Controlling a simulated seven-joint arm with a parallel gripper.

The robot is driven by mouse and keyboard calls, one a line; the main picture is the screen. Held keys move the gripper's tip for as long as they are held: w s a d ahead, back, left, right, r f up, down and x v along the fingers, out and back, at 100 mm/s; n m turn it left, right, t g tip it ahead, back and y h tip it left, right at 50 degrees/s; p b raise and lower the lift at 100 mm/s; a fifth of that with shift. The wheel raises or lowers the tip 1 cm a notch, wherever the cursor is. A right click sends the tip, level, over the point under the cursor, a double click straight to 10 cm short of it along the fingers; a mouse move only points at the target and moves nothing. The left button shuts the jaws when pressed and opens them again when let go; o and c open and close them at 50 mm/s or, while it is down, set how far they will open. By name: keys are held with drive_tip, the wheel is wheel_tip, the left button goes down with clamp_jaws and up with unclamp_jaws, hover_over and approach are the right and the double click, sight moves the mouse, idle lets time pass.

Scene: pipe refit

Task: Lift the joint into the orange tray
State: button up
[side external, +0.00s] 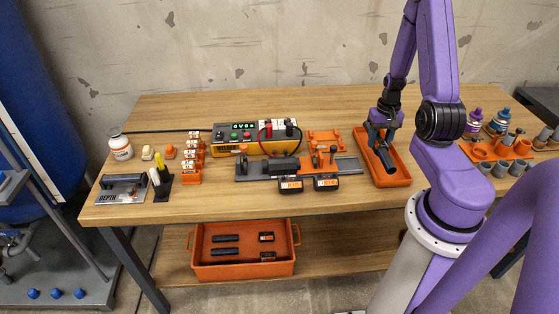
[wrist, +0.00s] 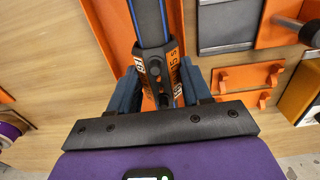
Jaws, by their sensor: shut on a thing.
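The joint is a dark, long piece (side external: 385,159) with a blue stripe and orange labels near my grip; it also shows in the wrist view (wrist: 150,25). My gripper (side external: 377,130) is shut on it, with one finger on each side of the labelled part in the wrist view (wrist: 160,88). The joint slants down over the orange tray (side external: 396,181), within its outline in the side view. I cannot tell whether it touches the tray floor. The tray also shows behind the joint in the wrist view (wrist: 108,22).
A grey rail fixture (side external: 348,166) with orange brackets and two labelled black blocks (side external: 290,186) stands left of the tray. An orange rack with grey cups (side external: 500,150) and bottles (side external: 473,122) stand to the right.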

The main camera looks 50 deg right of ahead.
drive_tip(key=shift+f, duration=0.15)
drive_tip(key=shift+f, duration=0.85)
drive_tip(key=shift+f, duration=0.2)
drive_tip(key=shift+f, duration=0.4)
drive_tip(key=o, duration=1.2)
drive_tip(key=shift+o, duration=0.2)
drive_tip(key=shift+r, duration=3.75)
